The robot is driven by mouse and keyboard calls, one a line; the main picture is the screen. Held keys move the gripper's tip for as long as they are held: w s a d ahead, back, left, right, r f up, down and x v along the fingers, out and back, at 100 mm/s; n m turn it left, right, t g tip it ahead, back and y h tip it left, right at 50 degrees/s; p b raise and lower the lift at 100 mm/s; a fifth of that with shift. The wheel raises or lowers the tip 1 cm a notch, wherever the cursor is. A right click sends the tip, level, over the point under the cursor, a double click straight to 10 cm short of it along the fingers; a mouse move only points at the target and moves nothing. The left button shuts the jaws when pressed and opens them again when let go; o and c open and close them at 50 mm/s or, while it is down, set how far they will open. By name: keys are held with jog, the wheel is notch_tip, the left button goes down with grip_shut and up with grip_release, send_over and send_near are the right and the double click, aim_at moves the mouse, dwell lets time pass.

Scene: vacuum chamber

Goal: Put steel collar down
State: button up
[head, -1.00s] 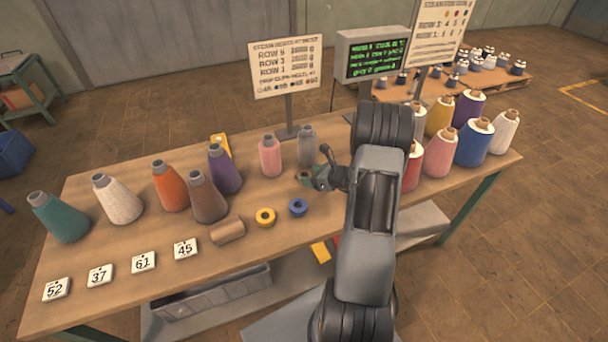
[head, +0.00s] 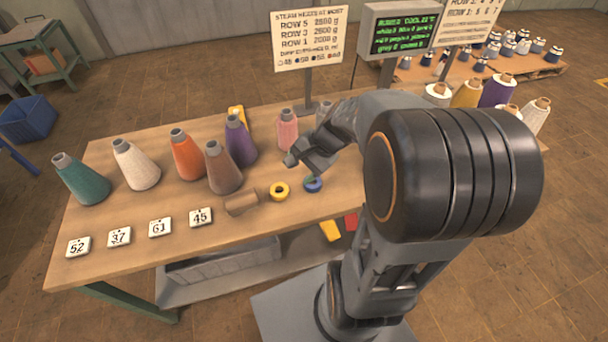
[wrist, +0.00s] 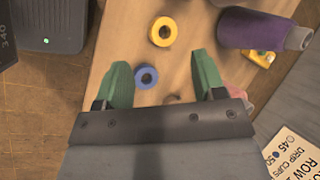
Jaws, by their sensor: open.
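My gripper (head: 300,168) is open, with green fingers spread wide over the table (head: 128,200). A yellow ring (wrist: 163,31) lies beyond the fingertips. In the head view the blue ring (head: 313,184) is just below the gripper and the yellow ring (head: 279,191) is to its left. No steel collar is clearly seen. A small dark shape (wrist: 172,99) at the gripper's base is mostly hidden; I cannot tell whether it is the collar.
Pink (head: 287,129), purple (head: 239,142), brown (head: 222,168) and other yarn cones stand close to the left and behind. A brown tube (head: 241,202) lies near the yellow ring. Number cards line the front edge. A sign (head: 308,40) and a screen (head: 400,30) stand behind.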

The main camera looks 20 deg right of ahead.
jog(key=s+a+r+n+h, duration=0.2)
jog(key=s+r+n+h, duration=0.3)
jog(key=n, duration=0.7)
jog(key=shift+s+a+r+t+h, duration=0.25)
jog(key=shift+s+a+t+h, duration=0.15)
jog(key=shift+s, duration=0.75)
